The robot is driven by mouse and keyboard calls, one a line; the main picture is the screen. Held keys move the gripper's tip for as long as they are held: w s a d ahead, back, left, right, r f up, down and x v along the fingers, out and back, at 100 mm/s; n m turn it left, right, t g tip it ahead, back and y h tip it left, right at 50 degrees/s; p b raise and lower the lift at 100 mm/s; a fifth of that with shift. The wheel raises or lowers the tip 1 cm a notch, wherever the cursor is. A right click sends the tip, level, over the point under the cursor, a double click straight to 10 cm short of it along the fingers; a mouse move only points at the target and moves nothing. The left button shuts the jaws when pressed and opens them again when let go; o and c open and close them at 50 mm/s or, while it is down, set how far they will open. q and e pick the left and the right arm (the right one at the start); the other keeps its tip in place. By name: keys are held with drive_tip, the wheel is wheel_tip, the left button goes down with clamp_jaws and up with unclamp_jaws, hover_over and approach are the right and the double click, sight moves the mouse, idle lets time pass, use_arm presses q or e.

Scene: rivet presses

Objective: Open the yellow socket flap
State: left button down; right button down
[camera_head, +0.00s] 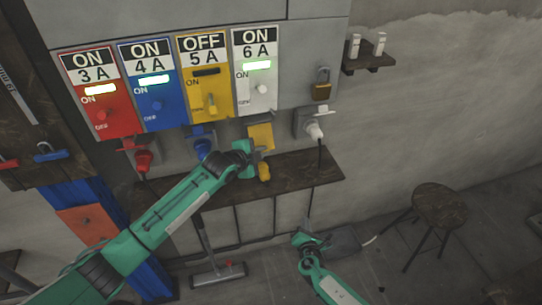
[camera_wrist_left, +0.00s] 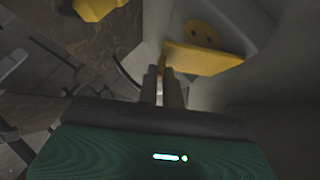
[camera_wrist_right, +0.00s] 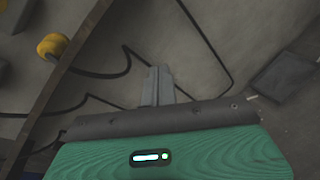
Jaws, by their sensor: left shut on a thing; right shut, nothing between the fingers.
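The yellow socket flap (camera_head: 260,137) is under the yellow 5 A panel, on a grey socket box. In the left wrist view the flap (camera_wrist_left: 203,60) stands out from the box, and the yellow socket face (camera_wrist_left: 203,33) with two dark holes shows beside it. My left gripper (camera_head: 250,157) is at the flap. Its fingers (camera_wrist_left: 165,84) are shut on the flap's edge. My right gripper (camera_head: 305,238) is low, in front of the wall below the shelf and away from the sockets. Its fingers (camera_wrist_right: 157,85) are shut and empty.
A yellow plug (camera_head: 264,172) lies on the dark wooden shelf (camera_head: 305,173) below the flap. The yellow panel (camera_head: 207,88) reads OFF; the red, blue and white ones read ON. A white plug (camera_head: 315,131) sits at right. A stool (camera_head: 440,208) stands on the floor.

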drive_tip(key=w+a+r+n+t+y, duration=0.25)
drive_tip(key=a+r+n, duration=0.25)
drive_tip(key=r, duration=0.4)
drive_tip(key=w+a+r+n+t+y, duration=0.25)
drive_tip(key=a+r+n, duration=0.25)
drive_tip(key=r, duration=0.4)
use_arm(q)
drive_tip(key=shift+f, duration=0.15)
use_arm(e)
drive_tip(key=x, duration=0.8)
drive_tip(key=shift+w+a+y, duration=0.3)
drive_tip(key=shift+a+y, duration=0.05)
drive_tip(key=shift+y, duration=0.05)
drive_tip(key=shift+r, duration=0.2)
